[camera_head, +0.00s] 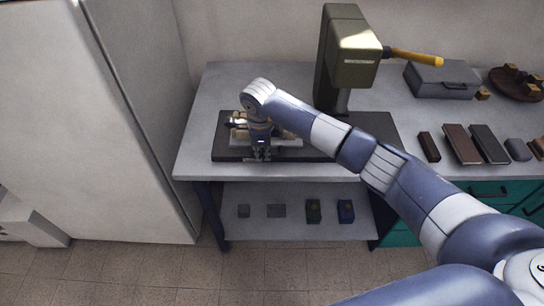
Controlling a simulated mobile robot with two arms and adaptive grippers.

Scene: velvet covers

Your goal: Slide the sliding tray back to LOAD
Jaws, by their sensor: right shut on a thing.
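The sliding tray (290,142) is a pale strip on the dark base plate (228,150) at the left of the bench. Small brass-coloured parts (238,122) show beside the wrist at its left end. My right gripper (263,153) points down at the tray's near left side and is shut on it. The wrist and fingers hide much of the tray and the exact grip. An olive-green press (345,50) with a yellow lever (415,57) stands behind, to the right of the tray. No LOAD label can be read. My left gripper is not in view.
A grey case (440,80) and a round brown tray (517,88) with blocks stand at the back right. Several dark books or blocks (461,143) lie at the right. A lower shelf (290,222) holds small blocks. A tall pale cabinet (100,120) stands left of the bench.

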